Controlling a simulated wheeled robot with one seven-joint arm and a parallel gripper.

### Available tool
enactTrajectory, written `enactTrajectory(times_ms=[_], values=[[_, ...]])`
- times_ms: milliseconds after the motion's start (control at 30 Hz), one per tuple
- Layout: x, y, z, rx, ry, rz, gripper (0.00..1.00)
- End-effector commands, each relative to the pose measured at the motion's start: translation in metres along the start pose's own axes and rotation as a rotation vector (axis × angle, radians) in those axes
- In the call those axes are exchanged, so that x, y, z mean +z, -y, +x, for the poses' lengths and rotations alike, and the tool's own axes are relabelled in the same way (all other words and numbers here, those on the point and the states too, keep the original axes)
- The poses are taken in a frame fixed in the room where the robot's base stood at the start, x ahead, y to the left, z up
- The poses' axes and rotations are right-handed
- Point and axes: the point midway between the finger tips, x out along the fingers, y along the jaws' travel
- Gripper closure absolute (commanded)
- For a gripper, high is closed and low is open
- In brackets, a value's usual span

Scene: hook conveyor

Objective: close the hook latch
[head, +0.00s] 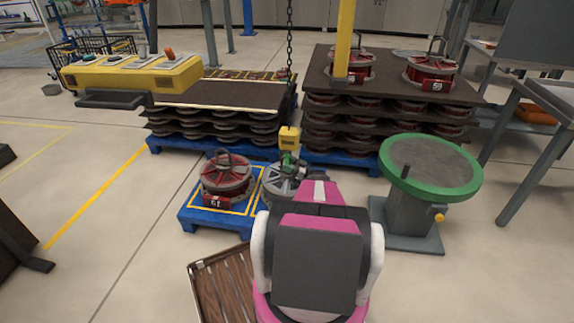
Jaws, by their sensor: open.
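A yellow hook block (289,138) hangs on a dark chain (289,45) near the middle of the head view. A small green part (288,160), seemingly the hook and its latch, shows just below the block. The latch's position is too small to tell. My pink and grey arm reaches up from the front toward the hook. My gripper (297,168) is only partly visible beyond the arm, close to the hook and open. I cannot tell whether it touches the hook or latch. A grey round part (281,184) shows below the hook, partly covered by my arm.
A red drum (227,178) sits on a low blue platform (199,219) left of the hook. A green-rimmed round table (430,165) stands to the right. Stacked drums on pallets and a yellow post (344,40) are behind. A brown crate (222,285) lies left of my arm.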

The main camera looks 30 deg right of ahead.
Motion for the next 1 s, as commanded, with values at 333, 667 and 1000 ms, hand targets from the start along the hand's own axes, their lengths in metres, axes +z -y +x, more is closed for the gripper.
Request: enactTrajectory(times_ms=[333,667,1000], values=[[0.000,-0.001,-0.062,0.002,-0.001,-0.001,0.40],[0.000,0.000,-0.099,0.000,-0.001,-0.001,0.40],[0.000,0.000,-0.101,-0.001,-0.001,-0.001,0.40]])
